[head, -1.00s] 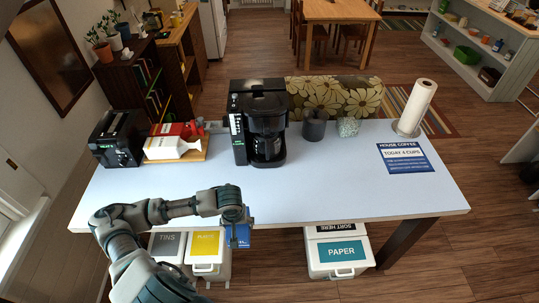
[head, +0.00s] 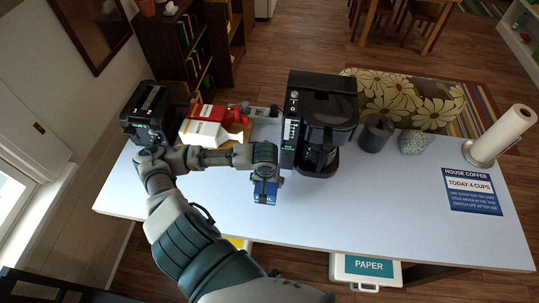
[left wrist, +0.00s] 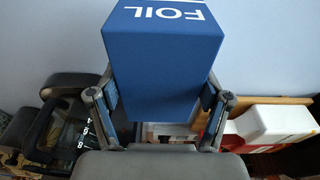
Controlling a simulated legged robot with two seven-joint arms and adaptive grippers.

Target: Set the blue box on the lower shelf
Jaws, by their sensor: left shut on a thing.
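The blue box (head: 264,192), lettered FOIL in the left wrist view (left wrist: 165,60), is held in my left gripper (head: 265,172). The gripper's two fingers press on opposite sides of the box, and the gripper also shows in the left wrist view (left wrist: 160,98). The box is over the pale blue tabletop (head: 330,215), left of the coffee maker; I cannot tell whether it touches the top. A white shelf unit (head: 522,45) is partly in view at the far right. I cannot tell which shelf is the lower shelf. My right gripper is not in view.
A PAPER bin (head: 365,268) is below the table.

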